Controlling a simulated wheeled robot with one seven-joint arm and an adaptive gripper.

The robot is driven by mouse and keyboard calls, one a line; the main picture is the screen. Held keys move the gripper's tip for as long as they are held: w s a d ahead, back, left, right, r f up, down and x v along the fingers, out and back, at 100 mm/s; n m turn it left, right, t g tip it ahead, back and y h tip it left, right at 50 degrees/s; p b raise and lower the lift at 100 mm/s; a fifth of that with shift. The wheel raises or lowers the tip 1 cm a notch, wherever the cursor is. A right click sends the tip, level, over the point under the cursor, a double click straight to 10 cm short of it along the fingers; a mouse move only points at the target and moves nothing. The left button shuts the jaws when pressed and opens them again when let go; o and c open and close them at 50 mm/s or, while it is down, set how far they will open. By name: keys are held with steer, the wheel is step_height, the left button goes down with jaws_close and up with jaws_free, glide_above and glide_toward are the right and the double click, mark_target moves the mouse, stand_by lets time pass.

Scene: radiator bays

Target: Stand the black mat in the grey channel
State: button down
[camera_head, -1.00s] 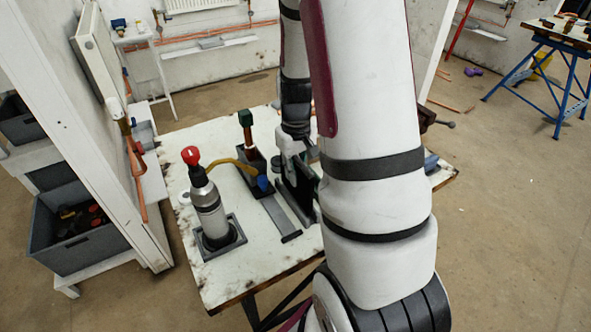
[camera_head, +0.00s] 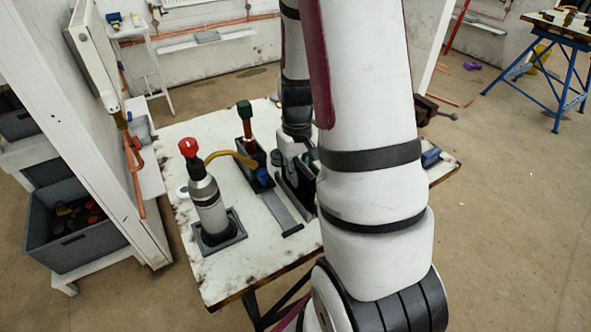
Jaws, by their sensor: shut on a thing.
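My gripper (camera_head: 291,158) is over the worktable, partly hidden behind my own arm. It is shut on the black mat (camera_head: 296,181), a thin dark sheet held upright on edge below the fingers. The grey channel (camera_head: 304,212) is a narrow, long trough on the tabletop directly under the mat. The mat's lower edge looks down between the channel's walls; whether it touches the floor of the channel I cannot tell. My arm covers the right side of both.
On the worktable (camera_head: 262,262), a red-topped grey cylinder (camera_head: 208,200) stands in a square holder. Left of the channel are a flat grey bar (camera_head: 280,212), a yellow curved piece (camera_head: 228,155) and a green-topped copper post (camera_head: 246,125). A white wall (camera_head: 75,110) bounds the left.

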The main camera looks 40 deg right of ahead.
mark_target(297, 160)
steer(key=c, duration=1.5)
jaws_free()
steer(key=shift+c, duration=0.2)
steer(key=shift+r+p, duration=2.35)
steer(key=shift+r, duration=1.2)
